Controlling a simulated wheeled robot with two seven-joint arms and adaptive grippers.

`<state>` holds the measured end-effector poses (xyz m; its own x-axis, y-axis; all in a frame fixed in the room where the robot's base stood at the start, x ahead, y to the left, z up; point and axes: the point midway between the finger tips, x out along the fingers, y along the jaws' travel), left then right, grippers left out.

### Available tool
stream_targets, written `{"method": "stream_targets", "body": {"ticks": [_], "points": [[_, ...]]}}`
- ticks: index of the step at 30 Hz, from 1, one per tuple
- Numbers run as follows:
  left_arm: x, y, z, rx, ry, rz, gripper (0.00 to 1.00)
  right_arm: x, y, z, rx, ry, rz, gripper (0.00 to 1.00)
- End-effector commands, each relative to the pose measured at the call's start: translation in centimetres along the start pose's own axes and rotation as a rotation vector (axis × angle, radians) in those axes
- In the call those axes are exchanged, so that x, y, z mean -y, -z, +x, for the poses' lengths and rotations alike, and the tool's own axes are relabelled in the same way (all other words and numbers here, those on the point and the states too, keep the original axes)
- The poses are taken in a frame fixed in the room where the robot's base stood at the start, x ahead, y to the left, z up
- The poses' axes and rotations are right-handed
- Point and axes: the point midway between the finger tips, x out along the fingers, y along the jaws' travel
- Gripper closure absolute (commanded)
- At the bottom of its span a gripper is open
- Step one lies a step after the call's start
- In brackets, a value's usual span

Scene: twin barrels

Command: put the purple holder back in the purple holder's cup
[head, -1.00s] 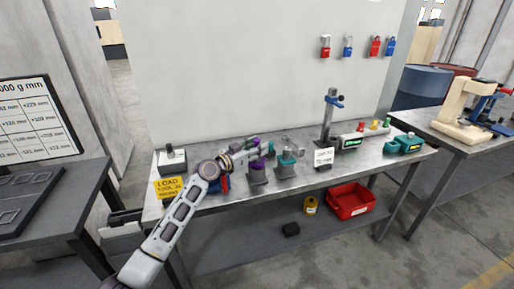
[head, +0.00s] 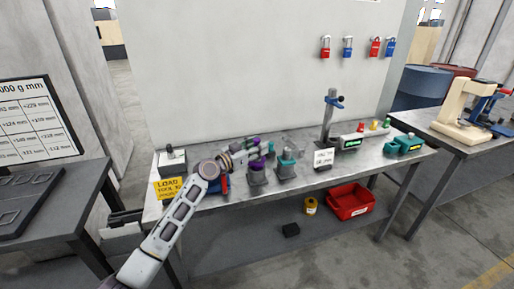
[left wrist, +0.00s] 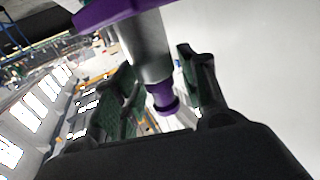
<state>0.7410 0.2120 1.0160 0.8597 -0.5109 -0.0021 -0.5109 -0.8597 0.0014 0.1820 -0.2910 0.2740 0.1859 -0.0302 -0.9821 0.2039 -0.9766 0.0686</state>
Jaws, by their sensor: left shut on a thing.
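The purple holder (left wrist: 151,48) is between the fingers of my left gripper (left wrist: 156,65) in the left wrist view, with a wide purple flange, a grey shank and a purple lower band. In the head view my left gripper (head: 258,152) is shut on it, just above the purple holder's cup (head: 258,179), a grey block with purple at its top. The holder's purple part (head: 254,141) shows beside the fingers. The gripper partly hides it, and I cannot tell whether it touches the cup. My right gripper is not in view.
A teal holder (head: 286,158) stands in a grey cup close to the right. A white card (head: 323,158) and a column stand (head: 329,120) are further right. A yellow sign (head: 168,188) is at the left front. A red bin (head: 350,201) is on the lower shelf.

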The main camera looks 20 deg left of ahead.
Motion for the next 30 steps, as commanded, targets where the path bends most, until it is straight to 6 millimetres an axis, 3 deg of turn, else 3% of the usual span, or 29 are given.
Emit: {"method": "stream_targets", "body": {"ticks": [30], "points": [[0.0,2.7,0.0,-0.006,0.001,0.004,1.00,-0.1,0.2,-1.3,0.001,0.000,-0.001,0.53]]}}
